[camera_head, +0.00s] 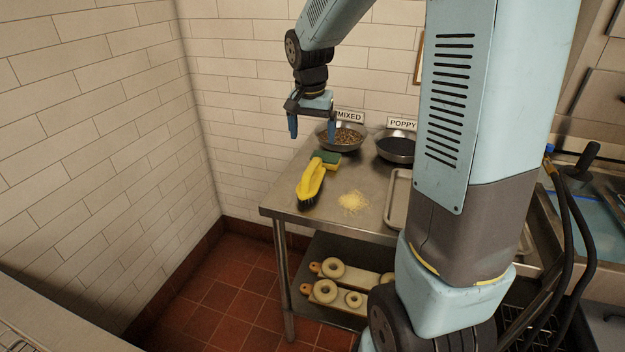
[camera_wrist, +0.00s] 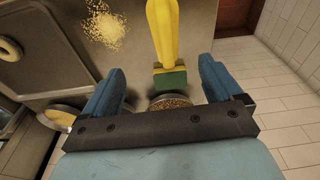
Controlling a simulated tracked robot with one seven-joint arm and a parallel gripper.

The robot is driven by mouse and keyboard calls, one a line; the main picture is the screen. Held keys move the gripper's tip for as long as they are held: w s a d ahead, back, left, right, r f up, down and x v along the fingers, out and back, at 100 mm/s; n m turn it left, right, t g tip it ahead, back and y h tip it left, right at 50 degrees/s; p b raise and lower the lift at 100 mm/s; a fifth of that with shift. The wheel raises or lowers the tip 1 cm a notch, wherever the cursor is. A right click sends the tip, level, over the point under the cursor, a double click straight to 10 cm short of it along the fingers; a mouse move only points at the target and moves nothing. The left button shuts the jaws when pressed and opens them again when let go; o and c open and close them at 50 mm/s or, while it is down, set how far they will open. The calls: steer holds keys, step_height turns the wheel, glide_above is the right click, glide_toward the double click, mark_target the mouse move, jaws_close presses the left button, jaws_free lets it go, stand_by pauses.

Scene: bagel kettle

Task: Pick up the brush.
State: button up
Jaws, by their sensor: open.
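The brush (camera_head: 311,183) is yellow with black bristles and lies on the steel table near its left edge. Its handle points back toward a green and yellow sponge (camera_head: 329,159); I cannot tell whether the two touch. In the wrist view the yellow brush (camera_wrist: 163,30) extends from the top edge, with the sponge (camera_wrist: 171,79) at its near end; the bristles are out of that view. My gripper (camera_head: 312,126) is open and empty, above the back of the table. In the wrist view my gripper's fingers (camera_wrist: 162,70) stand apart on either side of the sponge.
Bowls labelled MIXED (camera_head: 346,137) and POPPY (camera_head: 398,148) stand along the back wall. Spilled yellow crumbs (camera_head: 353,202) lie right of the brush. A tray (camera_head: 397,205) sits further right. Boards with dough rings (camera_head: 335,290) lie on the lower shelf. A tiled wall (camera_head: 95,150) stands at left.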

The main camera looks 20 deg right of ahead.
mark_target(311, 167)
steer(key=f, duration=0.3)
steer(key=w+f, duration=0.1)
steer(key=f, duration=0.2)
steer(key=w+f, duration=0.1)
steer(key=f, duration=0.3)
steer(key=shift+w+d, duration=0.15)
steer(key=shift+d, duration=0.1)
steer(key=shift+w+f, duration=0.15)
steer(key=shift+f, duration=1.25)
steer(key=shift+w+f, duration=0.1)
steer(key=shift+f, duration=1.25)
steer(key=c, duration=1.2)
